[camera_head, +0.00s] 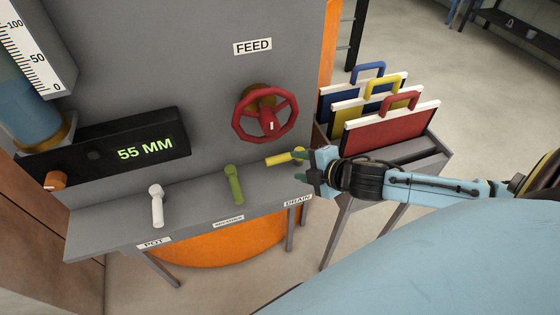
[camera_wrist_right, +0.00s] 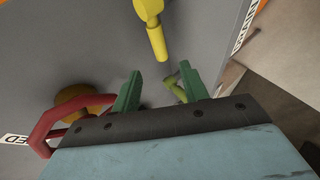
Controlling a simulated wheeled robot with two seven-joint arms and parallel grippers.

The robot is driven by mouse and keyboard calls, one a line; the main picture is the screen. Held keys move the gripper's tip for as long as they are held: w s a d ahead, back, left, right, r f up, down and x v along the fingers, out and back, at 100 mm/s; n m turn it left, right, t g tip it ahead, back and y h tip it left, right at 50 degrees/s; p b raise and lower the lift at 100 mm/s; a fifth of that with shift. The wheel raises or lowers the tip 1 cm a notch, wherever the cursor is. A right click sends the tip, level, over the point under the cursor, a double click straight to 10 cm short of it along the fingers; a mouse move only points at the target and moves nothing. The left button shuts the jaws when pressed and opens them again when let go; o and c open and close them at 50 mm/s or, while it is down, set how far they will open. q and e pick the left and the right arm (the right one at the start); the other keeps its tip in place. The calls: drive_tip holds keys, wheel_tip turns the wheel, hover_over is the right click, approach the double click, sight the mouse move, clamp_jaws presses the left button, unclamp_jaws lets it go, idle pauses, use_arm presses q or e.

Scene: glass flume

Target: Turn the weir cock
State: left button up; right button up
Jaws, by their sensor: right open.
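Three cocks sit along a grey shelf: a white one (camera_head: 157,205) pointing toward the front, a green one (camera_head: 235,186) also pointing toward the front, and a yellow one (camera_head: 284,157) lying nearly crosswise. No label legibly reads "weir"; the middle label is too small to read. My right gripper (camera_head: 303,165) is open and empty, close to the right end of the yellow cock. In the wrist view, the yellow cock (camera_wrist_right: 155,35) is beyond the open right fingers (camera_wrist_right: 160,72), and the green cock (camera_wrist_right: 174,88) shows farther off between them. My left gripper is out of view.
A red FEED handwheel (camera_head: 265,114) stands out above the yellow cock. A black display (camera_head: 110,145) reads 55 MM, with an orange knob (camera_head: 56,180) at its left. A rack of coloured boards (camera_head: 392,126) stands beside my right gripper. Labels read POT and DRAIN.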

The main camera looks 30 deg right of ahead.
sight(277, 161)
drive_tip(key=x, duration=0.9)
drive_tip(key=shift+r, duration=0.1)
clamp_jaws()
